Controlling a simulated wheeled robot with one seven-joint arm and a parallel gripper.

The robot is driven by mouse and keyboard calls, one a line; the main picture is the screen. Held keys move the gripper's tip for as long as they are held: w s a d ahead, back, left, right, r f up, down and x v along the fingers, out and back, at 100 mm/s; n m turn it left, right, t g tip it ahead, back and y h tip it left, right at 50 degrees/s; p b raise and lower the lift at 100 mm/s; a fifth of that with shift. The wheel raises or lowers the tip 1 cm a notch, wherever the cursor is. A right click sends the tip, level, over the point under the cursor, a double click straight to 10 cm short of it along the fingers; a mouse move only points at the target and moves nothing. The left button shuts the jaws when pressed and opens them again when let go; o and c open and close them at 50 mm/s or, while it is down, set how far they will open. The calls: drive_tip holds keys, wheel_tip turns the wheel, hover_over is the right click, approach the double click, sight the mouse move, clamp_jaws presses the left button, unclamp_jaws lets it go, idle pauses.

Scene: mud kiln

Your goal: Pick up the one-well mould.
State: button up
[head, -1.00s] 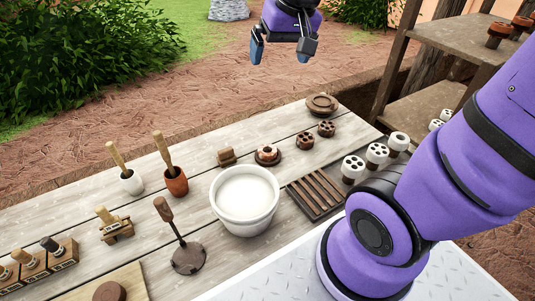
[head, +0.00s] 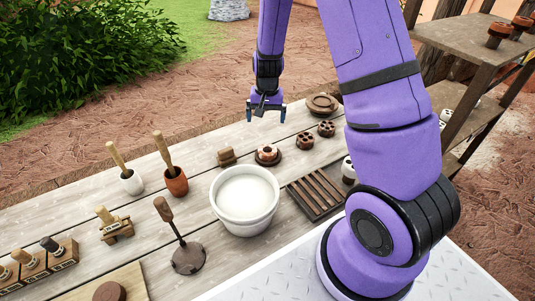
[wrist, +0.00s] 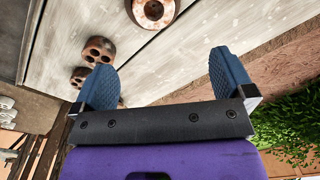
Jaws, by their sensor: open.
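A small reddish-brown ring-shaped piece with one central hole (head: 267,152), which looks like the one-well mould, sits on a dark round dish behind the white bucket. It also shows at the top of the wrist view (wrist: 166,12). Two darker round moulds with several holes stand to its right, the nearer (head: 305,141) and the farther (head: 326,128). My gripper (head: 267,112) is open and empty, pointing down, above the table's back edge and beyond the ring piece. In the wrist view my fingers (wrist: 163,85) are wide apart with bare planks and table edge between them.
The white bucket (head: 245,206) and a dark slatted rack (head: 313,193) stand in front of the moulds. A small brown block (head: 226,156) is left, a round brown lid-like piece (head: 322,104) back right. My arm hides most of the white pieces by the rack. Wooden shelves (head: 465,95) stand right.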

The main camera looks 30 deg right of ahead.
hover_over(268, 149)
wheel_tip(268, 149, down, 5)
drive_tip(key=shift+w+f, duration=0.15)
drive_tip(key=shift+f, duration=4.75)
drive_tip(key=c, duration=1.1)
